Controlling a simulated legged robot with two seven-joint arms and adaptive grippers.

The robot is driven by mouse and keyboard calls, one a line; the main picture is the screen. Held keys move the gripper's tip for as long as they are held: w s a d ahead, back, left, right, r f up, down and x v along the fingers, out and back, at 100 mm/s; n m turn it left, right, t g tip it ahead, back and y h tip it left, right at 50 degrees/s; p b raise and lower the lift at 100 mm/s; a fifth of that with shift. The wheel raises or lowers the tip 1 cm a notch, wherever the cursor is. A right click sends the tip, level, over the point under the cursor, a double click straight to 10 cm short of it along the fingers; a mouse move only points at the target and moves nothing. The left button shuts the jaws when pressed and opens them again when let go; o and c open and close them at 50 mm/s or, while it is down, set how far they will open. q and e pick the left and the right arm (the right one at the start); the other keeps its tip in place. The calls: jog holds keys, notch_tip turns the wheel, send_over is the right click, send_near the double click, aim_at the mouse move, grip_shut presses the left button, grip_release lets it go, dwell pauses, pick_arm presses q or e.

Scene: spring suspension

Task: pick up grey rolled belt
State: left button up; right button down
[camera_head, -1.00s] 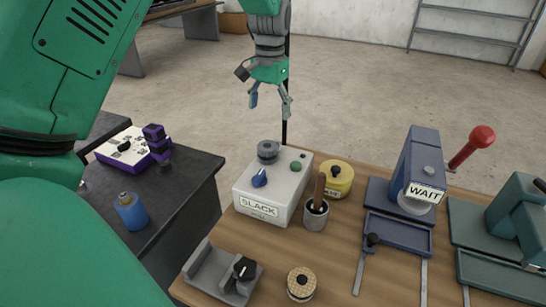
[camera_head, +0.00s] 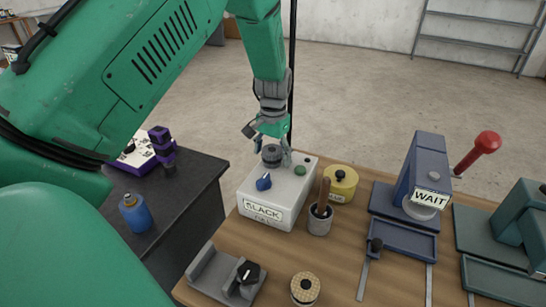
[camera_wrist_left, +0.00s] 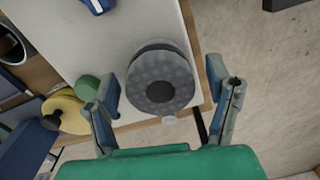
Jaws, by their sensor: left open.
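The grey rolled belt (camera_head: 271,157) is a dark grey round roll with a hollow middle, lying on top of the white box marked SLACK (camera_head: 283,191). In the left wrist view the roll (camera_wrist_left: 163,63) shows between the finger ends, nearer the left-hand finger. My left gripper (camera_head: 270,147) is open and points down at the roll from just above; in the left wrist view its fingers (camera_wrist_left: 166,80) are spread on either side. Whether a finger touches the roll, I cannot tell. My right gripper is not in view.
On the box are a blue knob (camera_head: 264,182) and a green button (camera_head: 300,170). A yellow round container (camera_head: 341,186) and a grey cup with a wooden handle (camera_head: 320,221) stand close right. A blue press marked WAIT (camera_head: 426,175) is farther right.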

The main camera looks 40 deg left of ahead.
pick_arm(q)
jog(key=c, duration=1.3)
